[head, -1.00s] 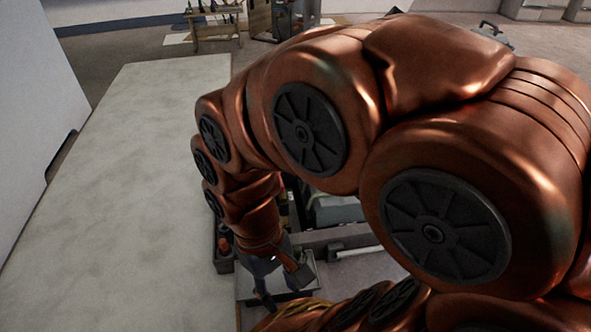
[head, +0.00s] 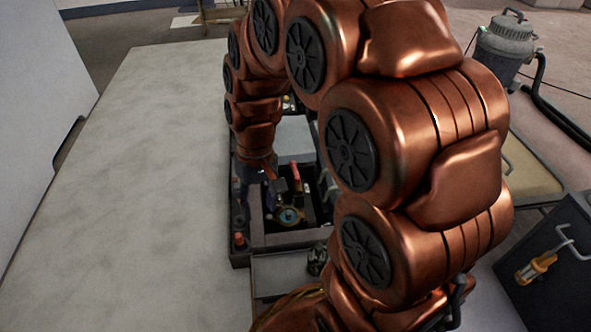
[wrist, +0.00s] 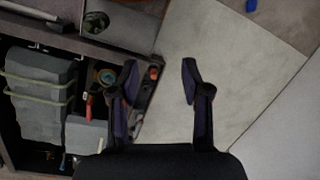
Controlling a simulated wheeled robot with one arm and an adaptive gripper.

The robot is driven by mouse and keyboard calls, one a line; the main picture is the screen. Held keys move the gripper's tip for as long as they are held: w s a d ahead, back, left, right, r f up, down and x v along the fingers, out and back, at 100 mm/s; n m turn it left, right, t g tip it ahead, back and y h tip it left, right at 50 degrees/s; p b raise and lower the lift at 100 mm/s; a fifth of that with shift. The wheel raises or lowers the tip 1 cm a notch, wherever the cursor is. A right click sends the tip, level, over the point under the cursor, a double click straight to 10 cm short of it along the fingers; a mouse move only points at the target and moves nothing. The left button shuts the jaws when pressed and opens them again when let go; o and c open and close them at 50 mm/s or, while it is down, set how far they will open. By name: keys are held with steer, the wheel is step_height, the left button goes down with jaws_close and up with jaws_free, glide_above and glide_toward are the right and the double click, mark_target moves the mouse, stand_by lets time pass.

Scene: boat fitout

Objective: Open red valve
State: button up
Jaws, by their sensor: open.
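A red lever-like handle (head: 296,171) stands in the dark open compartment in the head view. It also shows in the wrist view (wrist: 89,106), left of my gripper. A small red knob (head: 239,239) sits on the tray at the compartment's left; it shows in the wrist view (wrist: 154,73) between my fingertips but beyond them. I cannot tell for certain which is the red valve. My gripper (wrist: 158,71) is open and empty. In the head view my gripper (head: 272,192) hangs over the compartment's left side, partly hidden by my arm.
A brass ring with a blue centre (head: 290,216) lies near the red handle. A grey tank (wrist: 38,95) fills the compartment's other side. The pale panel (head: 110,190) at left is clear. A dark cabinet (head: 550,275) and a canister (head: 503,45) stand at right.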

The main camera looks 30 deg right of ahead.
steer(key=w+d+f+t+b, duration=0.1)
steer(key=w+d+f, duration=0.15)
steer(key=w, duration=0.45)
steer(key=w+d+f+t, duration=0.1)
steer(key=w+d+f, duration=0.15)
steer(key=w, duration=0.45)
steer(key=m+t+h+b, duration=0.1)
steer(key=m+t+b, duration=0.3)
steer(key=t, duration=0.1)
glide_above(295, 169)
steer(key=s, duration=0.3)
step_height(295, 169, down, 34)
steer(key=b+x, duration=0.1)
steer(key=x, duration=0.3)
steer(key=shift+s+d+f+b, duration=0.15)
steer(key=shift+s+b, duration=0.05)
steer(key=shift+b, duration=0.15)
steer(key=shift+b+x, duration=0.55)
steer(key=shift+x, duration=0.75)
steer(key=shift+w+d, duration=0.1)
jaws_close()
